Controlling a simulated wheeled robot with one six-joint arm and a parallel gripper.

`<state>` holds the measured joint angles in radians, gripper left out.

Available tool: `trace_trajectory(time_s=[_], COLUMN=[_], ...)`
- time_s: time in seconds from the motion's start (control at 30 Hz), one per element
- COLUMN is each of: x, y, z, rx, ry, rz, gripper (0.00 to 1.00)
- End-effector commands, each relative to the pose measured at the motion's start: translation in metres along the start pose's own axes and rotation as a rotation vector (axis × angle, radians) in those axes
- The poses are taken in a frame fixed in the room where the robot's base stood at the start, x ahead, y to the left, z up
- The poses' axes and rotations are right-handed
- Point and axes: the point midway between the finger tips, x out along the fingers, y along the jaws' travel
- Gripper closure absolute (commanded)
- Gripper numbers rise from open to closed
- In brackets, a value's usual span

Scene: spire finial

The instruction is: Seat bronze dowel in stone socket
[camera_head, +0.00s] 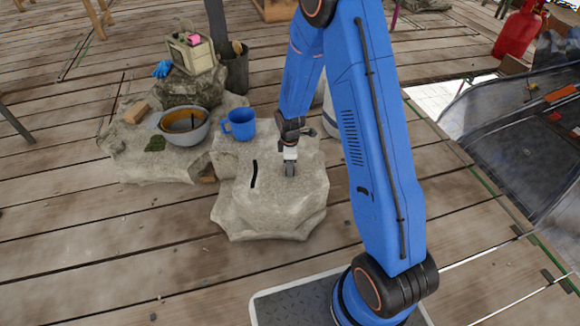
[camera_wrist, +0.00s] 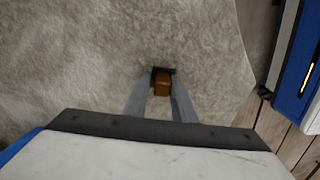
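The pale carved stone (camera_head: 240,205) stands on the plank floor, and its rough top fills much of the wrist view (camera_wrist: 80,60). My gripper (camera_head: 290,170) points down at the stone's top, right of its middle. In the wrist view its two grey fingers (camera_wrist: 161,97) close on the sides of the bronze dowel (camera_wrist: 162,88), a short orange-brown piece. A dark square patch, seemingly the socket (camera_wrist: 162,70), shows around the dowel's far end. I cannot tell how deep the dowel sits. The head view does not show the dowel clearly.
A blue mug (camera_head: 240,124) stands on the stone behind my gripper, left of it. A grey bowl (camera_head: 184,126) and a wooden block (camera_head: 135,112) sit on the rock further left. A dark curved strip (camera_head: 254,174) lies on the stone's top.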

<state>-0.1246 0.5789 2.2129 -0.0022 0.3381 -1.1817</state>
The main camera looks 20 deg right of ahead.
Motion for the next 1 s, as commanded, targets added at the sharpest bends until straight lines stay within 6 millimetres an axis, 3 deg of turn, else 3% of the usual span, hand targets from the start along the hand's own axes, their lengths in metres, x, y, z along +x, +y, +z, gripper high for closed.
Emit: trace_trajectory(time_s=[0.03,0.17,0.7,1.0], x=[0.006,-0.007,-0.101,-0.125], y=[-0.009,-0.009,-0.003,-0.003], z=[0.001,0.001,0.000,0.000], rx=[0.000,-0.001,-0.001,-0.001], ry=[-0.007,-0.007,-0.003,-0.004], rz=[-0.020,-0.020,-0.010,-0.011], gripper=[0.64,0.64,0.64,0.64])
